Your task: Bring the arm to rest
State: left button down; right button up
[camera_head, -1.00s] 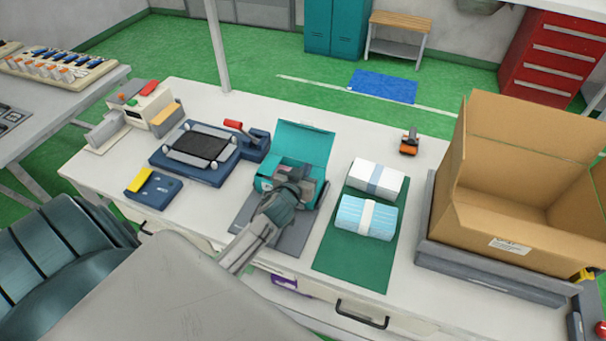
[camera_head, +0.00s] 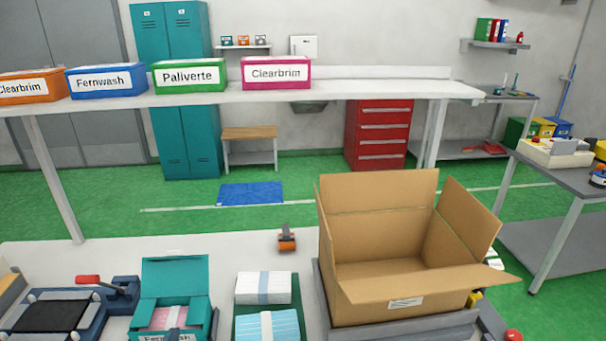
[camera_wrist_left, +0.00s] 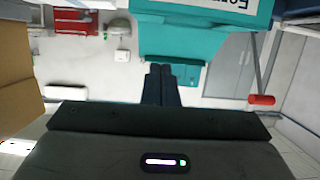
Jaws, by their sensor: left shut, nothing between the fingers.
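My left gripper (camera_wrist_left: 161,72) shows in the left wrist view with its two dark fingers together and nothing between them. It points toward the teal box (camera_wrist_left: 205,30), whose white label is partly cut off at the top of that view. In the head view the open teal box (camera_head: 175,273) stands on the near table with its lid up, a pink banded pack (camera_head: 168,317) inside and a Fernwash label at the front. My right gripper is in neither view.
Two banded packs, white (camera_head: 263,287) and light blue (camera_head: 266,327), lie right of the teal box. An open cardboard carton (camera_head: 385,300) stands farther right. A blue fixture with a red handle (camera_head: 88,280) is at left. A shelf (camera_head: 400,90) with labelled boxes spans the back.

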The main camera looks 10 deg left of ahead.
pick_arm(q)
jog(key=s+d+f+m+g+h, duration=0.1)
jog(key=s+d+f+g, duration=0.15)
jog(key=s, duration=0.45)
jog(key=s+d+f+m+g+h, duration=0.1)
jog(key=s+d+f+m+g, duration=0.1)
jog(key=s+g, duration=0.35)
jog(key=s+d+f+m+g+h, duration=0.1)
jog(key=s+d+f+g, duration=0.15)
jog(key=s, duration=0.65)
notch_tip(320, 180, down, 30)
jog(key=a+g+b, duration=0.1)
jog(key=a+b, duration=0.1)
jog(key=a, duration=0.1)
jog(key=s+f+g+b, duration=0.1)
jog(key=s+f, duration=1.7)
jog(key=f, duration=0.4)
jog(key=shift+s+a+f+n+b, duration=0.25)
jog(key=shift+s+a+n+b, duration=0.1)
jog(key=shift+s+a, duration=0.1)
